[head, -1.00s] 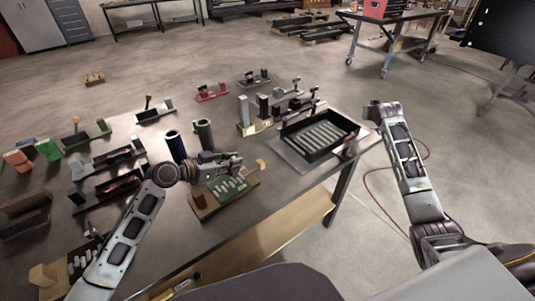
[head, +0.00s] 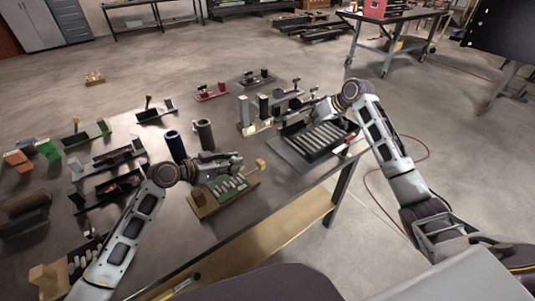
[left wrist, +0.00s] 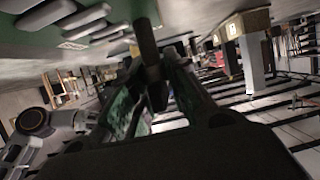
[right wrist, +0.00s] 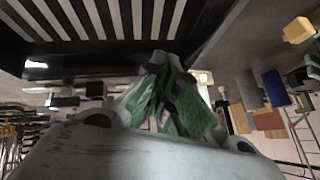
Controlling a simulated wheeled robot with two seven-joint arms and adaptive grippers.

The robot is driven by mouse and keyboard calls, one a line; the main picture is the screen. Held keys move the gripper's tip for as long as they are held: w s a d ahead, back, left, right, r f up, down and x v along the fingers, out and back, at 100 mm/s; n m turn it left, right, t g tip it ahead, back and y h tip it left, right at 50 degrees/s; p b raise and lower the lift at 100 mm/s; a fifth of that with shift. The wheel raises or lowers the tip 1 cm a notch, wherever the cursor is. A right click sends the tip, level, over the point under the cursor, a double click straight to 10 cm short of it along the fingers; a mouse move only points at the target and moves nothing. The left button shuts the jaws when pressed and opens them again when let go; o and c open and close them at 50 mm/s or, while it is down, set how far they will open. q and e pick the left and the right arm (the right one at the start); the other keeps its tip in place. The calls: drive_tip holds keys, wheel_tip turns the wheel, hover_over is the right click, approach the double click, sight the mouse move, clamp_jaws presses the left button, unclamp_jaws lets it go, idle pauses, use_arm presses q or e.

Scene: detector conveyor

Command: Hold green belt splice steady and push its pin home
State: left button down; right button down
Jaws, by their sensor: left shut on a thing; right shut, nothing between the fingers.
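The green belt splice (head: 230,186), a green plate with several pale bars, sits on a wooden base near the table's front edge. A yellow block (head: 260,164) stands at its right end; I cannot tell if it belongs to the pin. My left gripper (head: 234,160) is just above the splice's back edge. In the left wrist view the green plate (left wrist: 30,42) fills the top left, and the gripper is shut on a dark upright bar (left wrist: 148,45). My right gripper (head: 314,112) is shut and empty above the black tray; its fingertips show in the right wrist view (right wrist: 162,62).
The black tray (head: 279,149) with several pale bars lies right of the splice at the table's right side. Two dark cylinders (head: 204,134) stand behind the left gripper. Several small fixtures (head: 125,157) fill the left and back of the table.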

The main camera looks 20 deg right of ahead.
sight(260, 164)
drive_tip(key=s+a+r+n+g+y, duration=0.2)
drive_tip(key=s+a+n+g, duration=0.2)
drive_tip(key=a, duration=0.6)
drive_tip(key=shift+s+a+r+y, duration=0.15)
drive_tip(key=shift+s+r+y, duration=0.25)
drive_tip(key=shift+s, duration=0.85)
drive_tip(key=shift+f, duration=0.1)
drive_tip(key=x, duration=0.9)
drive_tip(key=shift+a+f, duration=0.25)
drive_tip(key=shift+a, duration=0.05)
drive_tip(key=shift+s+a+f, duration=0.1)
drive_tip(key=shift+a, duration=0.25)
drive_tip(key=shift+s+a, duration=0.3)
drive_tip(key=shift+a, duration=0.45)
drive_tip(key=shift+s+a, duration=0.3)
drive_tip(key=shift+a, duration=0.5)
